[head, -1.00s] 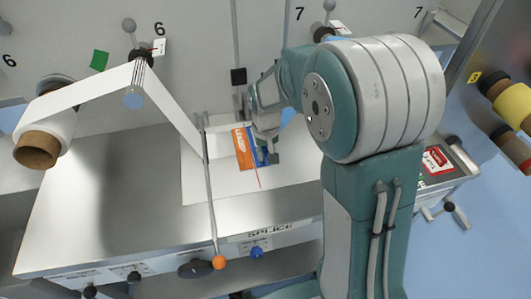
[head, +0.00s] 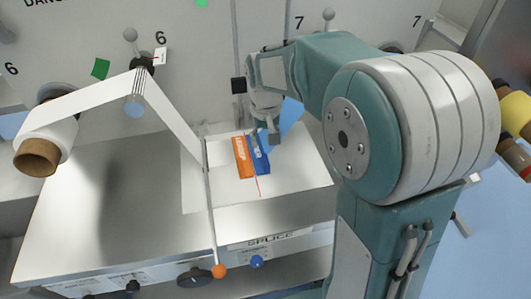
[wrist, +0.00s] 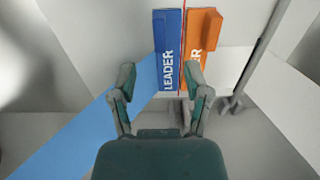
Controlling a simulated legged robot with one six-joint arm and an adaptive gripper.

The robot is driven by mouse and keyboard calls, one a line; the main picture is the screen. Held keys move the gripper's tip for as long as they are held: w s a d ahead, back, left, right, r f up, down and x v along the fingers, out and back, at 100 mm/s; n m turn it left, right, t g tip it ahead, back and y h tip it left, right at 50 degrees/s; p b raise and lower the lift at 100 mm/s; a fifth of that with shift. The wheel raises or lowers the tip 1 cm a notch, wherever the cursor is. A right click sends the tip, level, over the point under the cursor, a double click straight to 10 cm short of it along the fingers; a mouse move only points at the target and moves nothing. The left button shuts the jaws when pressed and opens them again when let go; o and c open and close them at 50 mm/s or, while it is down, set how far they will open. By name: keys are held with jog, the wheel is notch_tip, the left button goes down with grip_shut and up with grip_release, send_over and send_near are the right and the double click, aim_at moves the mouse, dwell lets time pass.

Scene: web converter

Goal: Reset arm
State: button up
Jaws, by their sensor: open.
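My gripper (head: 267,130) is above the far edge of the splice table, just beyond the blue block. In the wrist view my gripper (wrist: 162,80) shows two spread fingers with nothing between them. A blue block (head: 258,162) marked LEADER lies on the table; it also shows in the wrist view (wrist: 168,45). An orange block (head: 242,157) lies beside it on the left, and in the wrist view (wrist: 199,45) it is on the right. A thin red line runs between the two blocks.
A white web runs from a roll (head: 45,145) over a roller down to the metal splice table (head: 100,215). Yellow and brown rolls (head: 517,113) are at far right.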

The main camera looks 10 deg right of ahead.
jog(key=s+d+r+t, duration=0.2)
jog(key=s+r+t, duration=0.1)
jog(key=s+r, duration=0.75)
jog(key=s+d+f+t, duration=0.1)
jog(key=s+f+t, duration=0.1)
jog(key=s, duration=0.8)
jog(key=shift+s+t, duration=0.2)
jog(key=shift+t, duration=0.1)
